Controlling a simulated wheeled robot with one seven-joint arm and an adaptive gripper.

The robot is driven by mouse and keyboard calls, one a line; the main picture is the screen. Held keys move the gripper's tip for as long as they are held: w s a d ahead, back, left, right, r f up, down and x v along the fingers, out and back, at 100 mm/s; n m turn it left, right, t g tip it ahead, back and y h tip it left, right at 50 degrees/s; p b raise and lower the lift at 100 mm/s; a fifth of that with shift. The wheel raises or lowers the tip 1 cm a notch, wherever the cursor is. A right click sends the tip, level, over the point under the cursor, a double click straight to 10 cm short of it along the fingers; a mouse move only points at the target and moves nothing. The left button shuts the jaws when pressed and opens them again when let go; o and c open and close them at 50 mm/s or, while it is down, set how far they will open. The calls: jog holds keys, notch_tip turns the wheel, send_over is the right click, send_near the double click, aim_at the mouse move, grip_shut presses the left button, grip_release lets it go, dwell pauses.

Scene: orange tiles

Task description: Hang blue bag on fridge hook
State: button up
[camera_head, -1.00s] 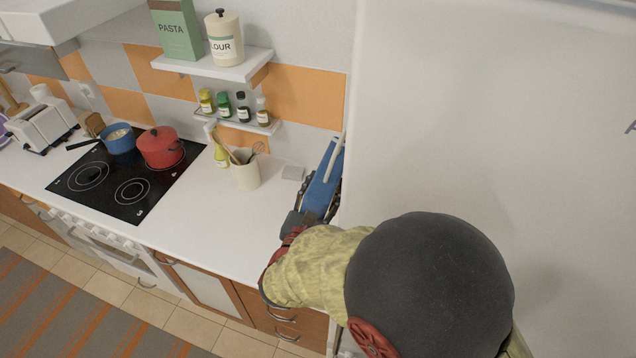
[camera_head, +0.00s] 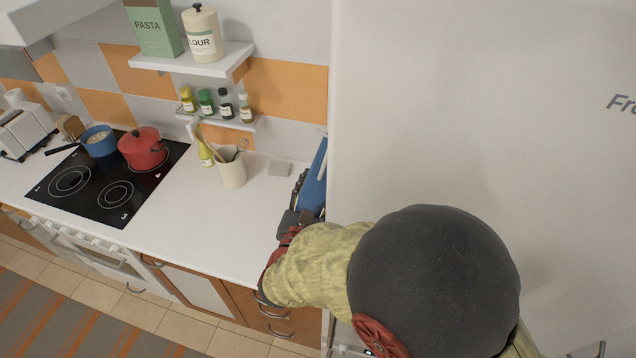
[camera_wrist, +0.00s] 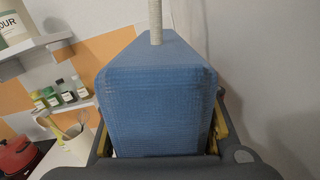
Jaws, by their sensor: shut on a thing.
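The blue bag (camera_head: 314,184) is beside the left side of the white fridge (camera_head: 440,120), partly hidden by my gripper and the fridge edge. In the wrist view the blue bag (camera_wrist: 155,105) fills the middle, with a pale rope handle (camera_wrist: 155,20) rising from its top. My gripper (camera_head: 300,212) is shut on the bag; its fingers show on both sides of it in the wrist view. My arm covers part of the fridge front. I cannot make out a hook in either view.
Wall shelves (camera_head: 205,62) with jars are above. A red pot (camera_head: 143,150) and blue pan (camera_head: 98,142) stand on the black stove.

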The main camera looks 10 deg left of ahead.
jog(key=o, duration=1.7)
jog(key=shift+s, duration=0.15)
